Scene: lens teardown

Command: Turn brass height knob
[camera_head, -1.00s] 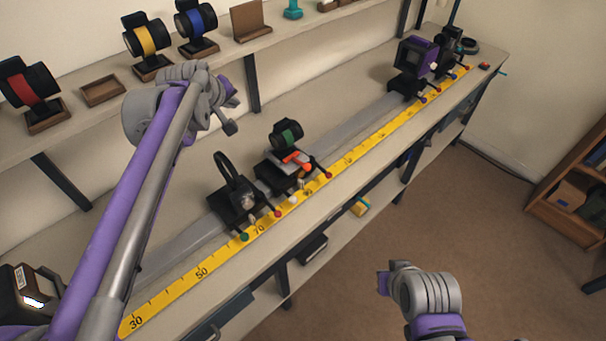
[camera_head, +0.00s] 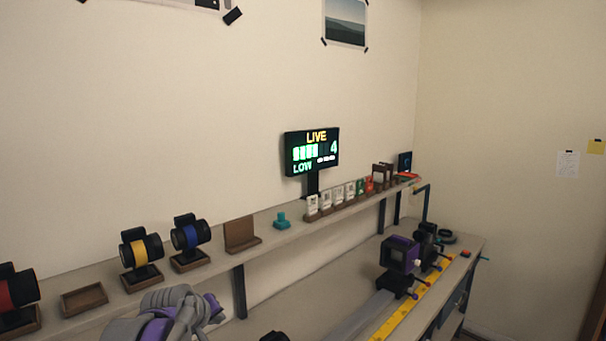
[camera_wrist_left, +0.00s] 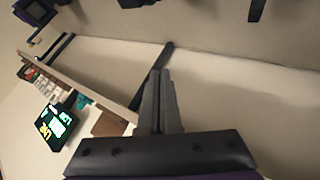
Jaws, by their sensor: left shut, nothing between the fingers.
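The brass height knob cannot be made out in either view. My left gripper (camera_head: 200,312) is at the bottom left of the head view, in front of the shelf and mostly seen from behind. In the left wrist view its fingers (camera_wrist_left: 158,100) are shut together and empty, with pale bench surface behind them. The purple box-shaped unit (camera_head: 400,254) stands on its mount on the rail at the right. The top of a dark lens holder (camera_head: 275,337) barely shows at the bottom edge. My right gripper is out of view.
A display (camera_head: 312,152) reads LIVE, LOW and 4, with green bars; it also shows in the left wrist view (camera_wrist_left: 60,122). The shelf (camera_head: 262,225) holds banded lenses, cards and a teal piece (camera_head: 283,220). A yellow ruler (camera_head: 408,312) runs along the bench.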

